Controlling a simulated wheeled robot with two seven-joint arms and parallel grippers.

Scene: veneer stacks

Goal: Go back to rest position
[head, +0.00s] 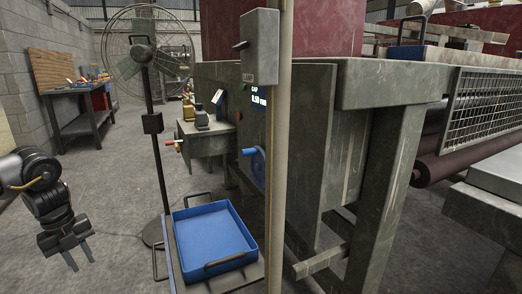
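My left gripper (82,265) hangs at the lower left of the head view, pointing down over the bare concrete floor. Its two fingers are apart and nothing shows between them. It is left of the blue tray (215,268) and apart from it. My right gripper is not in view.
A standing fan (148,60) and a grey post (279,150) with a switch box (260,46) stand close ahead. A large grey machine (330,130) with a mesh guard and roller fills the right. A workbench (82,112) stands back left. Floor is open at left.

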